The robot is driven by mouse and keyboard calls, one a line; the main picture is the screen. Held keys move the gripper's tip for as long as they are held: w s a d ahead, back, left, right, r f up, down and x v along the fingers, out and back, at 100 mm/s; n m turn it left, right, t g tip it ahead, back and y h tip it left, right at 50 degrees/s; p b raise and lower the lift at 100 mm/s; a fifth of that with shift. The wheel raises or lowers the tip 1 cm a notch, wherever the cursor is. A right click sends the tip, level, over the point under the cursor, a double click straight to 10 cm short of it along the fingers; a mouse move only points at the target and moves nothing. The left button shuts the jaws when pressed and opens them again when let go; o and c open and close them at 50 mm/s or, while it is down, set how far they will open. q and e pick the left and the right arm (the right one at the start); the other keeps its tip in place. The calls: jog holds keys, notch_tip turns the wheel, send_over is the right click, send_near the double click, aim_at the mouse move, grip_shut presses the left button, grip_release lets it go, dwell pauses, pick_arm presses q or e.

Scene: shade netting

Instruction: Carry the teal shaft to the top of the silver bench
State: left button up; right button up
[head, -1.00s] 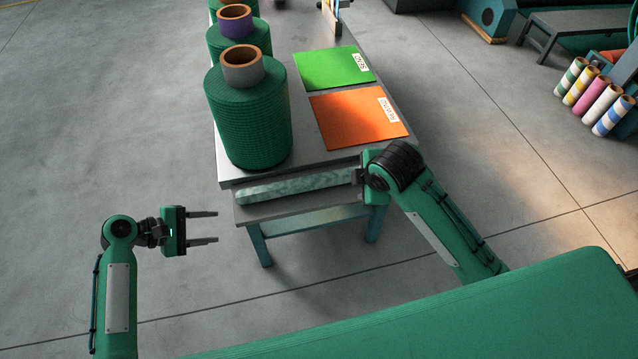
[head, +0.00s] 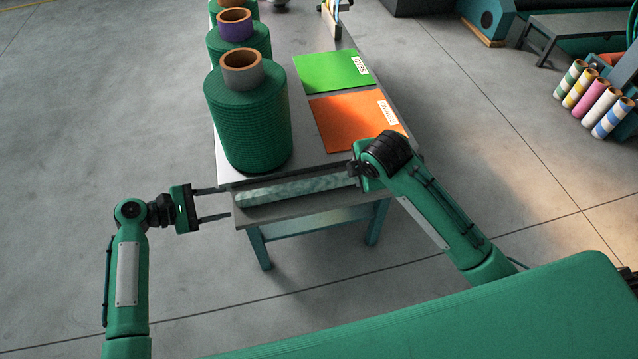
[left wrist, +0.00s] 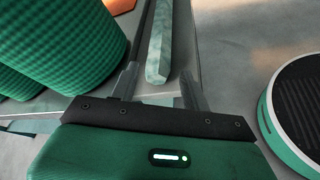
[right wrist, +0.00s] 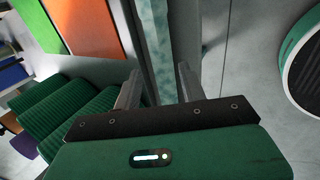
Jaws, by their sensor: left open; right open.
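The teal shaft (head: 292,190), a long mottled bar, lies on the lower front ledge (head: 290,212) of the silver bench, just below the top (head: 308,161). My left gripper (head: 228,202) is open at the shaft's left end, apart from it. In the left wrist view the shaft (left wrist: 160,45) runs ahead, in line with the gap between the fingers (left wrist: 158,75). My right gripper is at the shaft's right end, its fingers mostly hidden in the head view. In the right wrist view its fingers (right wrist: 158,72) are open, with the shaft (right wrist: 153,40) ahead between them.
Green netting rolls, the nearest (head: 248,120) at the bench's front left, stand on the top. A green sheet (head: 330,72) and an orange sheet (head: 350,122) lie right of them. Striped rolls (head: 592,100) stand far right.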

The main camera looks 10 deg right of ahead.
aim_at(252, 196)
pick_arm(q)
jog(key=x, duration=0.9)
jog(key=shift+d, duration=0.1)
pick_arm(e)
jog(key=x, duration=0.9)
jog(key=shift+w+f, duration=0.1)
pick_arm(q)
grip_shut()
pick_arm(e)
grip_shut()
pick_arm(q)
jog(key=shift+w+r, duration=0.1)
jog(key=shift+r, duration=0.05)
pick_arm(e)
jog(key=shift+w, duration=0.1)
